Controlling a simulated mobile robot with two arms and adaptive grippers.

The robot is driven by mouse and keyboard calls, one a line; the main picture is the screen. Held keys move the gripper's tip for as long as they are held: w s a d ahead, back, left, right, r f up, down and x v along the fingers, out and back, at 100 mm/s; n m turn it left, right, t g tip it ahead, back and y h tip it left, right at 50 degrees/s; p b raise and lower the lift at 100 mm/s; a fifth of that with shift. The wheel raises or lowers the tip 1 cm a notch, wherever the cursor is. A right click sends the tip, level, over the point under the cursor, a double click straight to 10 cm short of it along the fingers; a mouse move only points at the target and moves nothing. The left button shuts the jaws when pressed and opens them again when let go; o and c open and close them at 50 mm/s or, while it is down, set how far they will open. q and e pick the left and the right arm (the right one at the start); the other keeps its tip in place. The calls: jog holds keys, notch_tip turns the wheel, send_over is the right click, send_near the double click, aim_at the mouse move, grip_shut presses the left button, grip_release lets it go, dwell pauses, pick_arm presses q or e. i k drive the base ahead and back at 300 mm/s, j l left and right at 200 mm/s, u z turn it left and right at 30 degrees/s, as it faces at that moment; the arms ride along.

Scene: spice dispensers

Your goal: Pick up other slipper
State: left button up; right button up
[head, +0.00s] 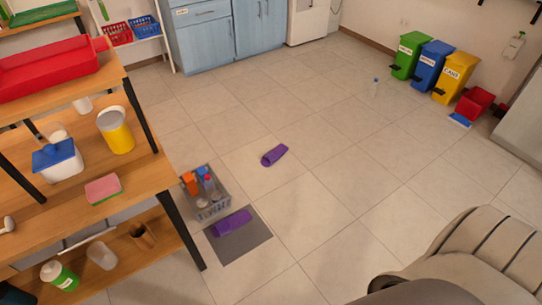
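One purple slipper (274,155) lies alone on the tiled floor near the middle of the head view. A second purple slipper (232,223) lies on a dark grey mat (245,248), below and left of the first. Neither of my grippers shows in the head view, so I cannot see what they hold or whether they are open.
A grey crate (213,211) with bottles stands just behind the mat. A wooden shelf unit (140,184) stands on the left, its black leg close to the mat.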

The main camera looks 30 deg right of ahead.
aim_at(270, 157)
jog(key=i+l, duration=0.2)
jog(key=l, duration=0.2)
jog(key=i+l, duration=0.2)
jog(key=l, duration=0.2)
jog(key=i+l, duration=0.2)
jog(key=l, duration=0.2)
jog(key=i+l, duration=0.2)
jog(key=l, duration=0.2)
jog(key=i+l, duration=0.2)
jog(key=l, duration=0.2)
jog(key=i+l, duration=0.2)
jog(key=l, duration=0.2)
